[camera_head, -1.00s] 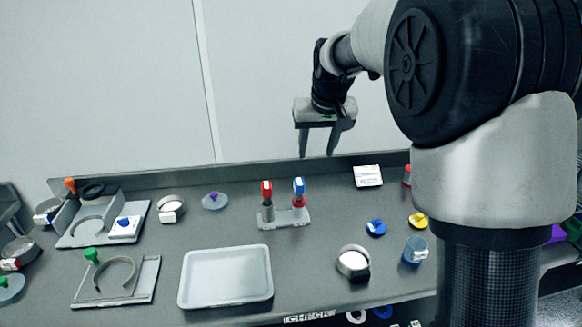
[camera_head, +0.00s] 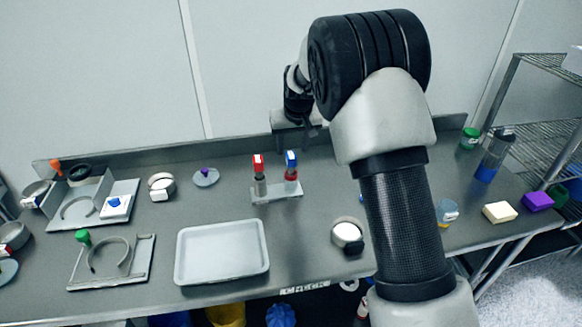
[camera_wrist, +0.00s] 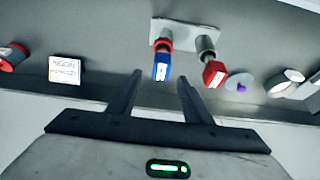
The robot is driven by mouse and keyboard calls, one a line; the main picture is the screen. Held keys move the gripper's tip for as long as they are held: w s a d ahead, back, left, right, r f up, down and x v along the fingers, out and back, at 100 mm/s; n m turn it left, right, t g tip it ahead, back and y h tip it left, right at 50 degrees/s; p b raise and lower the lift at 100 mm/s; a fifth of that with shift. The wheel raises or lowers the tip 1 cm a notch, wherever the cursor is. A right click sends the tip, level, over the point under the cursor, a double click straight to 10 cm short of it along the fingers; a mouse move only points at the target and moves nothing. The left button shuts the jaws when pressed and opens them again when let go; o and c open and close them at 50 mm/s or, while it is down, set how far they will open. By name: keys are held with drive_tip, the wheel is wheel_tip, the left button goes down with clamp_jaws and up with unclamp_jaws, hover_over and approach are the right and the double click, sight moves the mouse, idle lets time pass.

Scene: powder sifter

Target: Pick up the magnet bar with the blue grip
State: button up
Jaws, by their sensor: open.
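The magnet bar with the blue grip (camera_head: 291,160) stands upright in a small grey holder (camera_head: 276,193), right of the bar with the red grip (camera_head: 258,163). In the wrist view the blue grip (camera_wrist: 162,66) shows just beyond and between my fingertips, with the red grip (camera_wrist: 214,74) to its right. My gripper (camera_wrist: 157,76) is open and empty. In the head view my gripper (camera_head: 297,140) is behind and above the holder, partly hidden by my arm. I cannot tell the exact gap between the fingers and the blue grip.
A pale tray (camera_head: 222,252) lies in front of the holder. A round sieve cup (camera_head: 347,235) stands to its right. A white labelled card (camera_wrist: 66,70) and a red-capped jar (camera_wrist: 12,56) lie left in the wrist view. The wall rises close behind the bench.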

sight(291, 155)
drive_tip(key=x, duration=0.5)
drive_tip(key=shift+s+f+p, duration=0.25)
drive_tip(key=shift+s+p, duration=0.05)
drive_tip(key=shift+p, duration=0.05)
drive_tip(key=c, duration=1.1)
clamp_jaws()
